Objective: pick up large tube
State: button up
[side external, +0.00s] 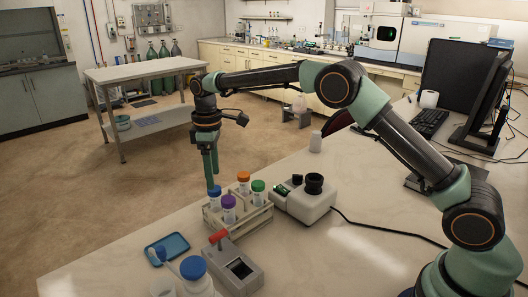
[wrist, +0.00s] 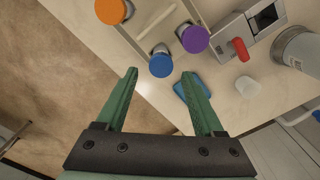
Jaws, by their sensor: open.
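Several capped tubes stand in a light rack (side external: 262,218) near the table's left edge. Their caps are blue (side external: 214,190), purple (side external: 228,201), orange (side external: 243,176) and green (side external: 258,185); I cannot tell which is the large tube. My gripper (side external: 211,177) points down above the blue-capped tube, its fingertips close to the cap. In the wrist view my gripper (wrist: 160,75) is open and empty. The blue cap (wrist: 160,65) lies between the fingertip lines, with the purple cap (wrist: 195,38) and orange cap (wrist: 112,11) farther away. The green cap is not seen there.
A grey device with a red knob (side external: 218,237) stands in front of the rack, and a white device with a black top (side external: 307,203) stands right of it. A blue tray (side external: 167,247) and a blue-capped bottle (side external: 194,268) are near the front. The floor drops away at left.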

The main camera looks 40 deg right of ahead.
aim_at(216, 190)
jog(key=f, duration=0.8)
jog(key=shift+s+d+f, duration=0.1)
jog(key=shift+s+f, duration=0.1)
jog(key=shift+c, duration=0.3)
grip_shut()
